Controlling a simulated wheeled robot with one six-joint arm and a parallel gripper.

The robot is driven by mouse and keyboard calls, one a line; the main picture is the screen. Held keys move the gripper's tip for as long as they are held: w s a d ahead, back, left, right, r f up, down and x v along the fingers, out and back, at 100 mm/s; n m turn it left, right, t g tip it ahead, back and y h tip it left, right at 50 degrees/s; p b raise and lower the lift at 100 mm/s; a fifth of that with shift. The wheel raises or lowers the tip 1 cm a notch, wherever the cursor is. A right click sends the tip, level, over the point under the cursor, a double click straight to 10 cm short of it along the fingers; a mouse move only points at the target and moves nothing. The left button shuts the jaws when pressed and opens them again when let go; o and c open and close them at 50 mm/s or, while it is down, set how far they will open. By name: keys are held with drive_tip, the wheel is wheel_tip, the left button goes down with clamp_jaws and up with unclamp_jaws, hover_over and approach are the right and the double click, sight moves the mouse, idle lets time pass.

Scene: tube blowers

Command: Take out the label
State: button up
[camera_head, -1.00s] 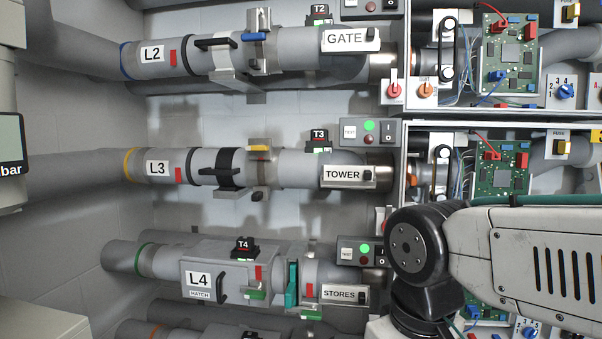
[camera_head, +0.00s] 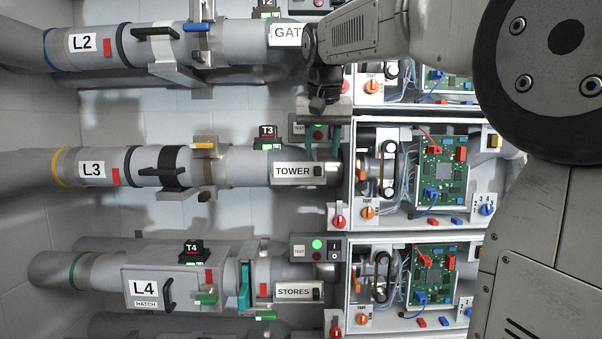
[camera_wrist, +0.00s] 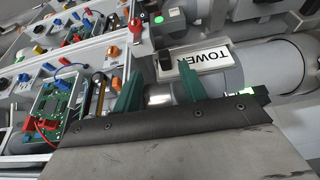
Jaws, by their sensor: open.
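The white TOWER label (camera_head: 298,172) sits in its holder on the third-line pipe, with a small black catch (camera_head: 318,170) at its right end. It also shows in the wrist view (camera_wrist: 198,60), tilted, just beyond the fingers. The STORES label (camera_head: 299,292) is on the pipe below, and the GATE label (camera_head: 287,36) above is partly hidden by my arm. My gripper (camera_head: 322,142) is open with green fingers, a little above and right of the TOWER label. In the wrist view the gripper (camera_wrist: 158,80) has nothing between its fingers except a view of the pipe behind.
Open electrical boxes with circuit boards (camera_head: 440,172) and wires stand to the right. A test switch box (camera_head: 318,248) with a green light sits above STORES. The L4 hatch (camera_head: 160,285) is closed. A teal lever (camera_head: 244,285) stands beside it. Wall space shows between the pipes.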

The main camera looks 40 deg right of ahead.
sight(318, 167)
drive_tip(key=x, duration=0.5)
drive_tip(key=shift+w+a+f, duration=0.2)
drive_tip(key=shift+a+f, duration=0.1)
drive_tip(key=shift+f, duration=0.1)
clamp_jaws()
